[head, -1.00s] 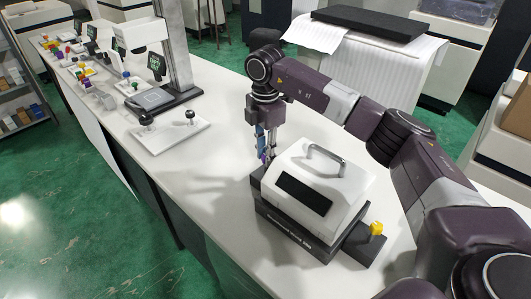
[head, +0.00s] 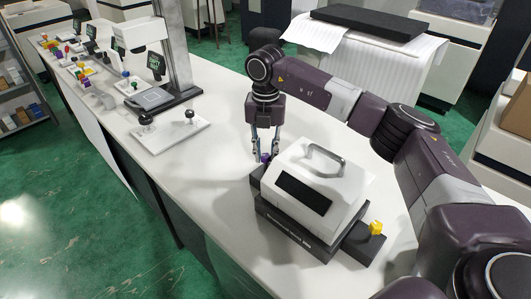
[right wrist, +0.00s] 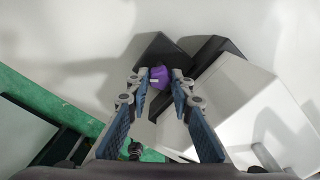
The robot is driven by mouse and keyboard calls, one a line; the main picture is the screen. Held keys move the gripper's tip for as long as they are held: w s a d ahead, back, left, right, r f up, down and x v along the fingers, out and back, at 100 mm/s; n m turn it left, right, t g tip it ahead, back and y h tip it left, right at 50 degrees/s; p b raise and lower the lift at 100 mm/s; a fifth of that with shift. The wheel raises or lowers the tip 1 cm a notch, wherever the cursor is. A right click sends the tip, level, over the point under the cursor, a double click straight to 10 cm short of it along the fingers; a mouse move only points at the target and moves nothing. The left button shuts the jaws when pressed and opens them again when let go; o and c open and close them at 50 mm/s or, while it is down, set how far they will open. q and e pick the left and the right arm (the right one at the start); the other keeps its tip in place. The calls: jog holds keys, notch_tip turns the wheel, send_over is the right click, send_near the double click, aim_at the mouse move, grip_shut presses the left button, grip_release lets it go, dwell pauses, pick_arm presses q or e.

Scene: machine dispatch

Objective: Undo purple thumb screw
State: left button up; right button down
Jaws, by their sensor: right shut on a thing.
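The purple thumb screw (head: 265,158) sits at the left end of the dark base of a white machine (head: 322,180). In the right wrist view the purple screw (right wrist: 158,76) lies between my fingertips, above a black block. My right gripper (head: 266,152) points down over that end of the base. Its fingers (right wrist: 159,82) are shut on the purple screw from both sides. The screw's lower part is hidden. My left gripper is not in view.
A yellow thumb screw (head: 376,228) stands at the machine's other end. The machine has a grey top handle (head: 326,160). A white plate with black knobs (head: 170,134) and a stand with a grey platform (head: 153,98) are farther left. The white table is clear around the machine's left side.

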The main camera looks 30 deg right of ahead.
jog(key=n, duration=0.5)
jog(key=shift+r+n, duration=0.1)
jog(key=shift+n, duration=0.2)
jog(key=n, duration=0.5)
jog(key=shift+d+n+b, duration=0.15)
jog(key=shift+n+b, duration=0.15)
jog(key=n, duration=1.1)
jog(key=shift+w+n, duration=0.15)
jog(key=shift+n, duration=0.15)
jog(key=n, duration=0.6)
jog(key=shift+b, duration=0.35)
jog(key=n, duration=0.6)
jog(key=shift+w+r+n, duration=0.1)
jog(key=shift+w+n, duration=0.05)
jog(key=shift+n, duration=0.25)
jog(key=n, duration=0.8)
jog(key=shift+n, duration=0.4)
